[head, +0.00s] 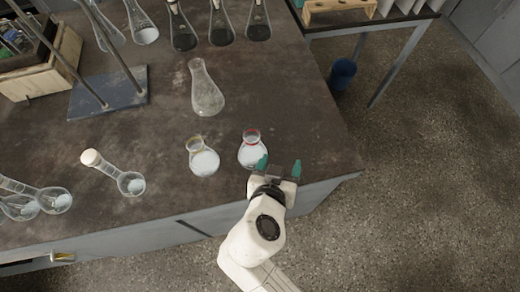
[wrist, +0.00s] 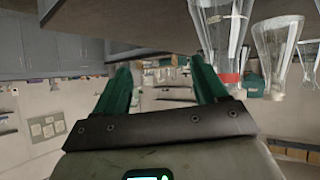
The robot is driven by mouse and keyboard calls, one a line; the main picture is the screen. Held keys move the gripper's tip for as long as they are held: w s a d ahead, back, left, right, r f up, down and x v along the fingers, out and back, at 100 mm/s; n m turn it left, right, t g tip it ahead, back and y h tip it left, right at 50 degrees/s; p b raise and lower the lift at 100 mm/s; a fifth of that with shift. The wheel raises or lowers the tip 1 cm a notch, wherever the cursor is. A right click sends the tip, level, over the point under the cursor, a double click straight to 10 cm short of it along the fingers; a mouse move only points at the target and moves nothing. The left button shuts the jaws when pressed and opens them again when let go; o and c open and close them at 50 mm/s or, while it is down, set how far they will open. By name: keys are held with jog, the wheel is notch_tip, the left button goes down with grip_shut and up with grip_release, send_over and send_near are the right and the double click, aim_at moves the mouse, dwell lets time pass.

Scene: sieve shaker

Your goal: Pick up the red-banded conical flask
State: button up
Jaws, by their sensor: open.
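The red-banded conical flask (head: 253,156) stands upright near the bench's front edge, with a red band at its neck and white contents. In the wrist view, which looks upside down, the same flask (wrist: 222,40) is right of my gripper, its red band partly beside the right finger. My gripper (head: 280,166) has green fingers spread apart, with nothing between them. It is at the bench's front edge, just right of the flask, and the left fingertip overlaps the flask's lower right side in the head view. The wrist view shows the open fingers (wrist: 160,72). Contact cannot be told.
A yellowish-banded flask (head: 204,162) stands just left. A larger clear flask (head: 206,92) stands behind. A stoppered round flask (head: 131,184) lies farther left. Several dark-filled flasks stand at the back, near a metal stand (head: 108,92). Bare bench lies right of the red-banded flask.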

jog(key=t+y, duration=0.2)
send_near(253, 136)
jog(key=shift+n, duration=0.4)
jog(key=x, duration=0.4)
jog(key=shift+w+a+r+p, duration=0.1)
jog(key=shift+w+r+p, duration=0.05)
jog(key=shift+p, duration=0.25)
jog(key=shift+f+p+x, duration=0.1)
jog(key=shift+p+x, duration=0.35)
jog(key=shift+x, duration=1.05)
jog(key=shift+f+p+x, duration=0.15)
jog(key=shift+p+x, duration=0.3)
jog(key=shift+x, duration=1.05)
jog(key=shift+c, duration=0.2)
grip_shut()
